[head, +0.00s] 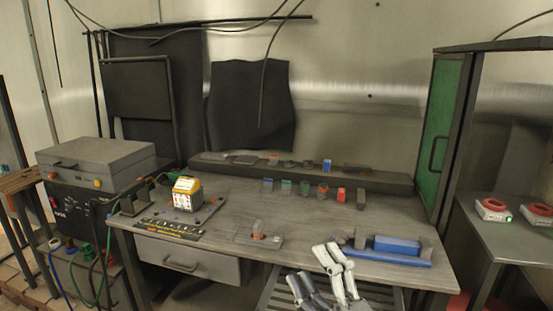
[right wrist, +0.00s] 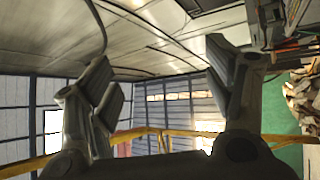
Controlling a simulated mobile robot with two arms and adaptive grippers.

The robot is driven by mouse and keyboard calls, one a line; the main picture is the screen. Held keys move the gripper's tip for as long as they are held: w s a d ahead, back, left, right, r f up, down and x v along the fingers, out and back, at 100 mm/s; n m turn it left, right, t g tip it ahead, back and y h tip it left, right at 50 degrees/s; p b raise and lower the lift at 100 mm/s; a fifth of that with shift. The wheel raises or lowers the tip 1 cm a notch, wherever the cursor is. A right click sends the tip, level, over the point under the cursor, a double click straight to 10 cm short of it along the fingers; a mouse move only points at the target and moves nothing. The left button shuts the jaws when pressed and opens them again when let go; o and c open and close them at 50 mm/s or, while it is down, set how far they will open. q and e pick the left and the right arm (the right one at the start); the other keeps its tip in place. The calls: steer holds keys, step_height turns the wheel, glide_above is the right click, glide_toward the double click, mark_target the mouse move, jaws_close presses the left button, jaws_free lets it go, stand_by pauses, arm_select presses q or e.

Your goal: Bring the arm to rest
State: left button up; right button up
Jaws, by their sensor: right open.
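My right gripper (head: 311,264) shows at the bottom of the head view, in front of the workbench's front edge. Its two grey fingers are spread apart with nothing between them. The right wrist view also shows this gripper (right wrist: 158,82), with its fingers wide apart and empty, facing the wall and ceiling of the room. My left gripper is in neither view.
The workbench (head: 330,222) holds a yellow-and-white box (head: 186,194), a small grey holder (head: 259,237) and a blue block (head: 397,245) near the front right. A green-panelled cabinet (head: 444,130) stands at right. A side table (head: 500,240) carries red round items.

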steer(key=s+d+f+m+g+h, duration=0.35)
steer(key=d+f+m+h, duration=0.35)
steer(key=f, duration=0.3)
steer(key=s+d+f+m+g+h, duration=0.3)
steer(key=d+f+m+g+h, duration=0.15)
steer(key=d+f+m, duration=0.5)
steer(key=s+a+f+m+g, duration=0.1)
steer(key=s+f+g, duration=0.3)
steer(key=s+f, duration=0.4)
steer(key=s+a+f+m+g, duration=0.15)
steer(key=s+f+g, duration=0.35)
steer(key=s, duration=0.5)
step_height(320, 180, down, 27)
steer(key=s, duration=0.2)
steer(key=s+d+f+g, duration=0.2)
steer(key=s+f, duration=1.3)
steer(key=s, duration=0.1)
steer(key=shift+s+d+n, duration=0.2)
steer(key=shift+d+n, duration=0.2)
steer(key=shift+y, duration=0.25)
